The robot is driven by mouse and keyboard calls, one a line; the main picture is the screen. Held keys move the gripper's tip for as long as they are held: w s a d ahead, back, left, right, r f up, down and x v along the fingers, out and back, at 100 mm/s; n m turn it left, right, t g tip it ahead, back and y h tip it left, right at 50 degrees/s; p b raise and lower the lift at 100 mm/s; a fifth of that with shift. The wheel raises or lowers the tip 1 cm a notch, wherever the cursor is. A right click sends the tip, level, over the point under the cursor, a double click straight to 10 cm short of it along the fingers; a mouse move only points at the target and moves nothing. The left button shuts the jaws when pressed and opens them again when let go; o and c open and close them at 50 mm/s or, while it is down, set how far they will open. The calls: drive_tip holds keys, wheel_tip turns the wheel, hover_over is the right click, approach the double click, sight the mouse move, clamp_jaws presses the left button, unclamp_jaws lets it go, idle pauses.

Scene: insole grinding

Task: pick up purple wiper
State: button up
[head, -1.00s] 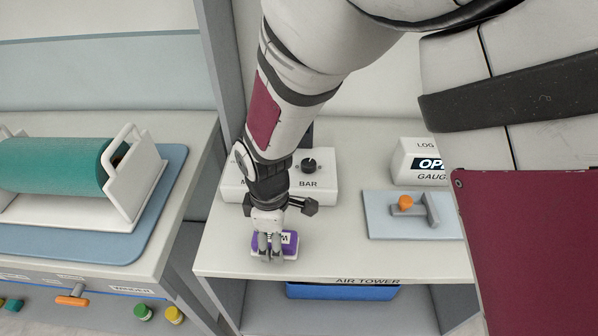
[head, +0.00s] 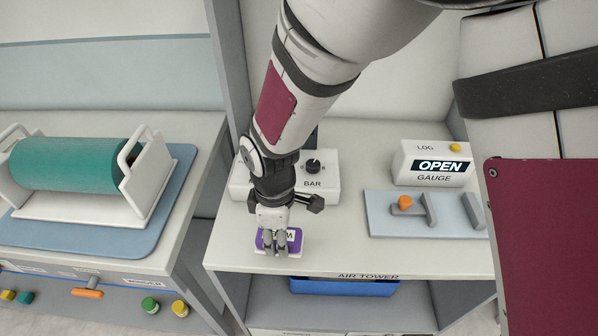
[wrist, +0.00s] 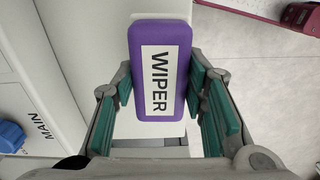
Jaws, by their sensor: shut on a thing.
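The purple wiper (head: 296,246) is near the front edge of the middle worktop. In the wrist view the wiper (wrist: 183,29) is a rounded purple block with a white label reading WIPER. My gripper (head: 280,250) points down over it, with its fingers hiding part of it in the head view. In the wrist view my gripper (wrist: 165,100) has teal-padded fingers on both sides of the wiper, shut on it. I cannot tell whether the wiper is lifted clear of the worktop.
A white box marked BAR with a black knob (head: 313,166) stands just behind my gripper. To the right are a blue-grey plate (head: 385,225) with an orange-knobbed fixture and an OPEN gauge box (head: 433,177). A green roller (head: 70,164) is on the left bench. A blue bin (head: 343,287) is below.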

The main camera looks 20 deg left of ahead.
drive_tip(key=s+d+p, duration=0.2)
drive_tip(key=s, duration=0.4)
drive_tip(key=s+d+r+p, duration=0.1)
drive_tip(key=s+p, duration=0.2)
drive_tip(key=s, duration=0.4)
drive_tip(key=shift+d+r+p, duration=0.15)
drive_tip(key=shift+d+p, duration=0.15)
drive_tip(key=shift+d, duration=0.1)
